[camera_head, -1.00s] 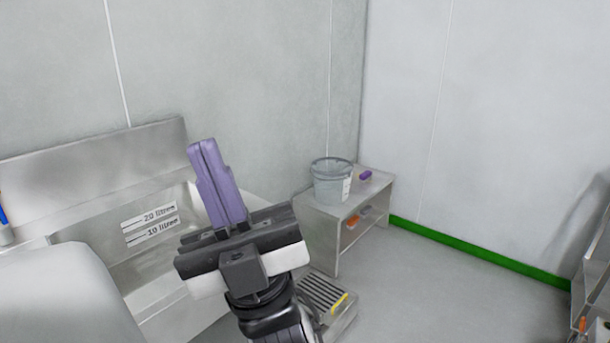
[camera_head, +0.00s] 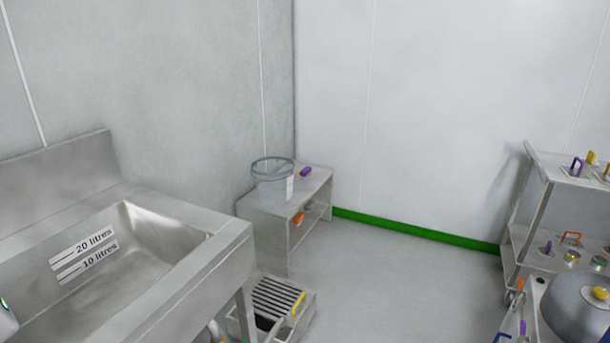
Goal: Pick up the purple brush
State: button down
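A small purple object (camera_head: 305,171), which may be the purple brush, lies on top of a low metal bench (camera_head: 322,182) in the corner. It is right of a clear grey bucket (camera_head: 272,180) on the same bench. It is too small to make out bristles or a handle. My gripper is not in view, so its state does not show.
A steel sink (camera_head: 170,255) with litre labels fills the left. A slatted step (camera_head: 277,300) with a yellow mark stands on the floor before the bench. A metal rack (camera_head: 535,210) with coloured-handled items and a domed vessel (camera_head: 578,305) are right. Open floor lies between.

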aim_at(305, 173)
jog(key=i+l+z, duration=0.15)
jog(key=i+l, duration=0.15)
jog(key=i+l+z, duration=0.2)
jog(key=i, duration=0.35)
jog(key=i+l+z, duration=0.15)
jog(key=i, duration=1.55)
jog(key=i+z, duration=0.15)
jog(key=i, duration=1.05)
jog(key=i+u, duration=0.45)
jog(key=i+l+u, duration=0.15)
jog(key=i+u, duration=0.25)
jog(key=i+l+u, duration=0.1)
jog(key=i+u, duration=0.35)
jog(key=i+l+u, duration=0.2)
jog(key=i+u, duration=0.25)
jog(key=i+l+u, duration=0.25)
jog(key=u, duration=0.2)
jog(key=l, duration=0.1)
